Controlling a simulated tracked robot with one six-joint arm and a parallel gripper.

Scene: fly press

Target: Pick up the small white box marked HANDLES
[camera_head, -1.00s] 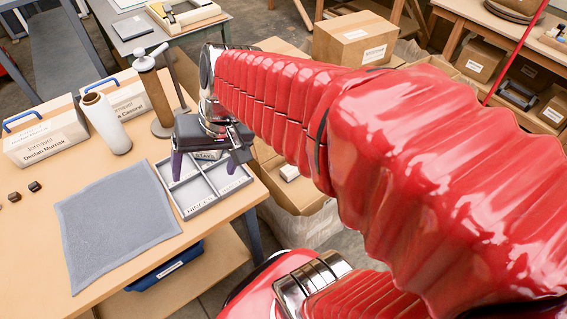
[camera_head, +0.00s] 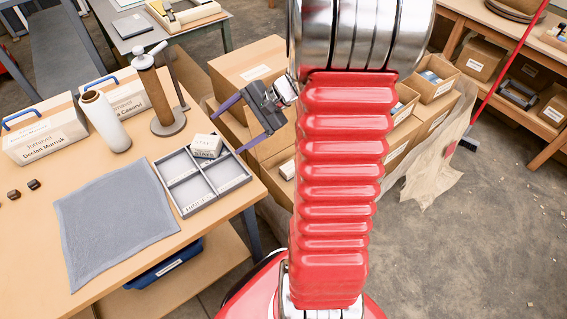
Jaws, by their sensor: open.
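A small white box (camera_head: 206,146) with dark lettering sits at the back right compartment of the grey divided tray (camera_head: 183,208) on the workbench. Its lettering is too small to read surely.
A grey cloth mat (camera_head: 115,220) lies left of the tray. A white roll (camera_head: 106,122) and a brown post with a white handle (camera_head: 157,95) stand behind. Two boxes with blue handles stand at the bench's left. Cardboard boxes (camera_head: 250,68) stand beyond my gripper.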

